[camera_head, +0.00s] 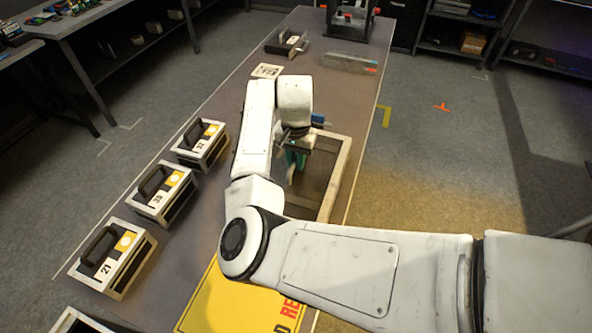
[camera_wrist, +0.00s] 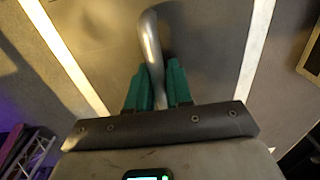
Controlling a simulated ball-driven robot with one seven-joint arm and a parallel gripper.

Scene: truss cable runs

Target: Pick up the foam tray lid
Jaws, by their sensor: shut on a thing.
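The foam tray lid (camera_head: 322,172) is a dark grey-brown panel inside a pale frame on the bench, partly hidden by my arm in the head view. In the wrist view the panel (camera_wrist: 205,45) fills the middle between two pale strips. A curved metal handle (camera_wrist: 150,42) stands up from it. My gripper (camera_head: 294,160) is above the panel, pointing down. Its teal fingers (camera_wrist: 157,80) are on both sides of the handle and shut on it. I cannot tell whether the lid is raised.
Several black-handled cases, including one marked 21 (camera_head: 118,258), line the bench's left side. A yellow sign (camera_head: 235,305) lies near my arm. A clear strip (camera_head: 349,63) and a black frame (camera_head: 348,18) are at the far end. Open floor lies right of the bench.

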